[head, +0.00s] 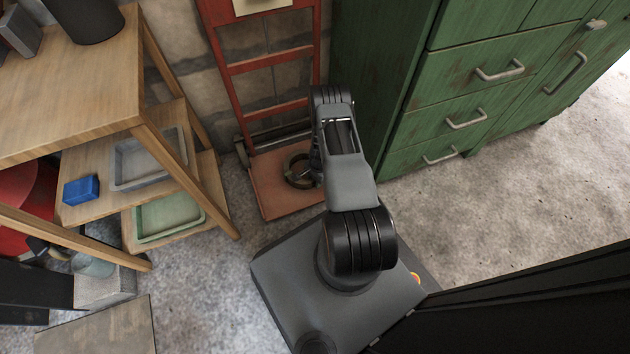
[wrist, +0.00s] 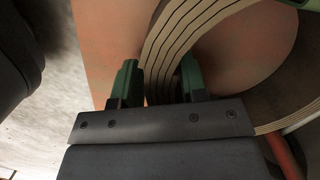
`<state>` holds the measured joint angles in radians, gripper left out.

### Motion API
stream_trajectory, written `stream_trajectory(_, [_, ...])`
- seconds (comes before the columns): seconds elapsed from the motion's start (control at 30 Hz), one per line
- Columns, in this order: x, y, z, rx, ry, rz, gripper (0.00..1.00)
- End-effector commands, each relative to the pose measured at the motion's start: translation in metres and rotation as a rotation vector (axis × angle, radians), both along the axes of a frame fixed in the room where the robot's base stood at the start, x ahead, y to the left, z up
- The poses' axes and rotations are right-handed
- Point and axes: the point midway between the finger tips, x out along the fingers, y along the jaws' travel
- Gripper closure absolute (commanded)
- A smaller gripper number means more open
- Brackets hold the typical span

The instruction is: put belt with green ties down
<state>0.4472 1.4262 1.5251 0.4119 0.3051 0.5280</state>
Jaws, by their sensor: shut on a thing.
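The belt (head: 289,170) is a dark ribbed loop over the red toe plate (head: 275,200) of a red hand truck. In the wrist view the belt (wrist: 188,30) curves up from between the jaws, with a small green piece, perhaps a tie, at the top right edge. My gripper (wrist: 160,82) is shut on the belt's band, one dark green finger on each side. The plate shows close behind the loop; whether the belt touches it I cannot tell. In the head view my arm hides the gripper and the loop's right side.
The hand truck's red frame (head: 228,72) stands against the block wall. A green cabinet (head: 440,100) is to the right. A wooden shelf (head: 70,120) is to the left, with a grey tray (head: 150,160), a green tray (head: 168,218) and a blue box (head: 81,190). Floor at right is clear.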

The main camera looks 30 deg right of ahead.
Motion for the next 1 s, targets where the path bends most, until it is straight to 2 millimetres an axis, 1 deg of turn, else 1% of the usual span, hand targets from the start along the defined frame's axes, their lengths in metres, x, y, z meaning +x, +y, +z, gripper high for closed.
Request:
stream_trajectory(0.13, [0.001,0.0,0.001,-0.001,-0.001,0.0,1.0])
stream_trajectory(0.27, [0.001,0.0,-0.003,-0.001,-0.001,0.0,1.0])
stream_trajectory(0.3, [0.0,0.0,-0.002,0.0,0.0,0.0,0.58])
stream_trajectory(0.53, [0.0,0.0,-0.002,0.0,0.0,0.0,0.36])
stream_trajectory(0.73, [0.0,0.0,-0.002,0.0,0.0,0.0,0.35])
stream_trajectory(0.83, [0.0,0.0,0.002,0.0,0.0,0.0,0.35])
stream_trajectory(0.93, [0.001,-0.001,0.012,-0.001,-0.001,0.0,0.35])
stream_trajectory(1.0, [0.001,-0.003,0.025,-0.001,-0.002,-0.001,0.35])
